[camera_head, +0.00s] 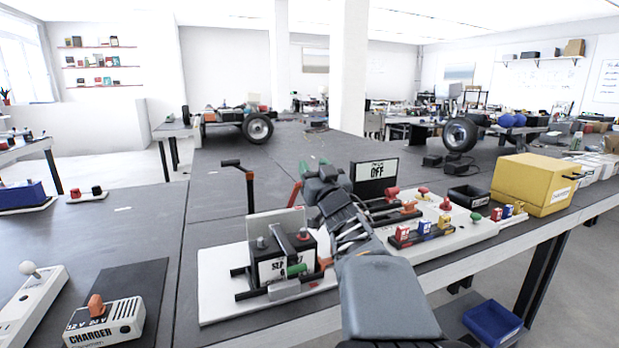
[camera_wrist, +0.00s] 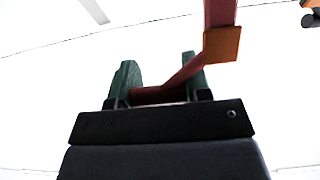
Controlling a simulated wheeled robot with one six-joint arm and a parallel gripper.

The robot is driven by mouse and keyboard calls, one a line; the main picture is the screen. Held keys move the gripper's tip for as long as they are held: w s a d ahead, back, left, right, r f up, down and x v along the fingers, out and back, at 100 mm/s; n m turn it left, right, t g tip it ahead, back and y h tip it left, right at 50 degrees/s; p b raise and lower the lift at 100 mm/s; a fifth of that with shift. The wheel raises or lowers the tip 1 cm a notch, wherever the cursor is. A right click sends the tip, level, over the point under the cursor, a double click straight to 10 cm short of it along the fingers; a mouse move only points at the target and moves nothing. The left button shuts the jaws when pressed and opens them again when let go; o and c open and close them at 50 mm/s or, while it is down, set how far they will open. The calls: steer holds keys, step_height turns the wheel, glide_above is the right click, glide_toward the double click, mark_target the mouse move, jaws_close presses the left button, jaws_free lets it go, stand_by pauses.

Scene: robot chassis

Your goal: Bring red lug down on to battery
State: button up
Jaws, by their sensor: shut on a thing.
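The battery (camera_head: 268,270) is a dark box with a white label, on a white base plate (camera_head: 215,290). It has a grey post and a red-marked post on top. My gripper (camera_head: 315,167) is above and behind the battery, slightly to its right. In the wrist view, the green fingers of my gripper (camera_wrist: 159,78) are shut on the red lug (camera_wrist: 220,14), a red strip with an orange-brown end block. The red lug (camera_head: 296,194) slants down from the gripper in the head view, apart from the battery. My arm hides part of the area right of the battery.
A black post with a bent top (camera_head: 250,190) rises behind the battery. A board with coloured knobs (camera_head: 450,215) and a yellow box (camera_head: 533,184) lie farther right. A charger (camera_head: 104,322) is at front left.

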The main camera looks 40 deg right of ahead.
steer(key=shift+b+v, duration=0.3)
steer(key=shift+v, duration=0.55)
steer(key=shift+f, duration=0.15)
steer(key=o, duration=1.3)
steer(key=shift+s, duration=0.1)
